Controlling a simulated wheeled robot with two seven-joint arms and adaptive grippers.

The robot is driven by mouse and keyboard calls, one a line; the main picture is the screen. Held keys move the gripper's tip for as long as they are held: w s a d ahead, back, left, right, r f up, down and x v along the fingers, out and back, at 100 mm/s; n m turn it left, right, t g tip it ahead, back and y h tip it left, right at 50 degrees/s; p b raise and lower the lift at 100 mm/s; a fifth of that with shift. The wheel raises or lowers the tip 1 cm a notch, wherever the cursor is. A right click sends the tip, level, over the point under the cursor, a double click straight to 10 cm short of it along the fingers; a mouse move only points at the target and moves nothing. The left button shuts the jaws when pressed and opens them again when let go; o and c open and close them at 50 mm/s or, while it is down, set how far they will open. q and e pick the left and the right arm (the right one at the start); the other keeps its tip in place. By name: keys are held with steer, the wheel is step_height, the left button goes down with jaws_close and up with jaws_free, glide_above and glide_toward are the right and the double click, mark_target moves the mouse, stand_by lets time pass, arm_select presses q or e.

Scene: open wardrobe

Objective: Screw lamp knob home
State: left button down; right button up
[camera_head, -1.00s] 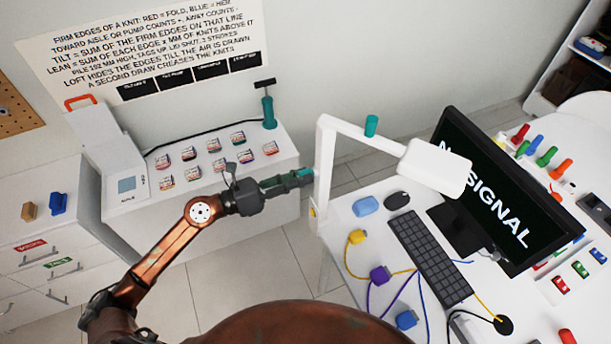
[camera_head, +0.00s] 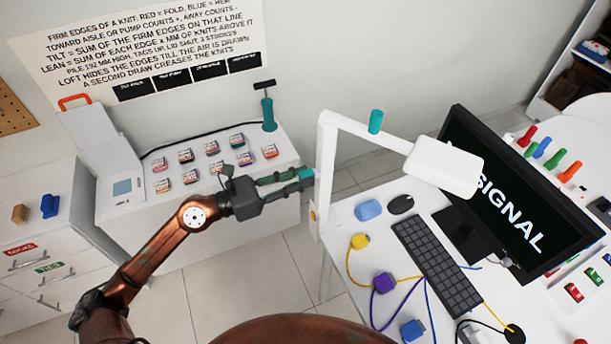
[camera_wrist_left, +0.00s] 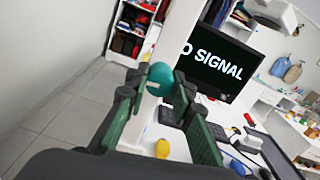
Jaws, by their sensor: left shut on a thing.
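The white desk lamp (camera_head: 326,165) stands at the left edge of the white desk, its arm reaching right to a white head (camera_head: 445,168). A teal cylinder (camera_head: 375,121) stands up from the lamp's arm. My left gripper (camera_head: 305,174) is at the lamp's upright post, coming from the left. It is shut on a small teal-blue knob, which shows between the fingertips in the left wrist view (camera_wrist_left: 160,74), in front of the white post. I cannot tell how far the knob sits in the post. My right gripper is not in view.
A monitor (camera_head: 520,195), keyboard (camera_head: 437,266), mouse (camera_head: 401,204) and coloured plugs with cables lie on the desk right of the lamp. A white counter (camera_head: 120,205) with several small tins and a teal pump (camera_head: 268,110) stands behind my left arm. Floor shows between counter and desk.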

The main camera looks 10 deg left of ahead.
arm_select(q)
steer(key=c, duration=1.6)
jaws_free()
steer(key=shift+c, duration=0.4)
